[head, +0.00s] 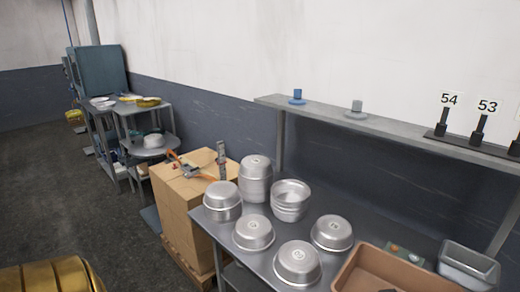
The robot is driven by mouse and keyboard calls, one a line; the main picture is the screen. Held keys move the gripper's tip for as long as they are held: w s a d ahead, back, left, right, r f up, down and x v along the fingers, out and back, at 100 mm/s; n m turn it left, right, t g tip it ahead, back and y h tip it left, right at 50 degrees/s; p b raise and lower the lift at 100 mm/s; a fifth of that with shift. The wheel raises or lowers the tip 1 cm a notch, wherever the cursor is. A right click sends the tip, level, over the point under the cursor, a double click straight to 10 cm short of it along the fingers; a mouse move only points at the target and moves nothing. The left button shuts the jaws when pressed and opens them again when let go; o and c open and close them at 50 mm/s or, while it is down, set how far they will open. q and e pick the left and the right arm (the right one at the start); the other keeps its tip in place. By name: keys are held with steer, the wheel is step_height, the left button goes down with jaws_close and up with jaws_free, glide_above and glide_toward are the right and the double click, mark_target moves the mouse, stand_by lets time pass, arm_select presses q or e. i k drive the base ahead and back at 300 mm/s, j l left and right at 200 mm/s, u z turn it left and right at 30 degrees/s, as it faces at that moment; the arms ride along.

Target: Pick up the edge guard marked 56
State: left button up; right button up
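No edge guard marked 56 shows in the head view. On the wall shelf at the right, a black stand with a sign reading 54 (449,100) and a black stand with a sign reading 53 (487,106) rise from a dark strip. A further black stand is cut off by the right edge, and its sign cannot be read. Neither of my grippers is in view.
A metal table (268,262) holds several upturned round pans (253,233) and a brown tray (400,268). The grey shelf (325,112) above carries a blue knob (297,96). The floor (75,190) further left is clear.

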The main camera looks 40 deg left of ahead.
mark_target(169, 160)
steer(key=u, duration=2.15)
steer(key=i+z, duration=0.1)
steer(key=z, duration=0.7)
steer(key=i+j+z, duration=0.25)
steer(key=j+z, duration=0.2)
steer(key=i+j+z, duration=0.1)
steer(key=j+z, duration=0.15)
steer(key=j, duration=0.2)
steer(key=i+j+z, duration=0.1)
steer(key=j+z, duration=0.15)
steer(key=j, duration=0.1)
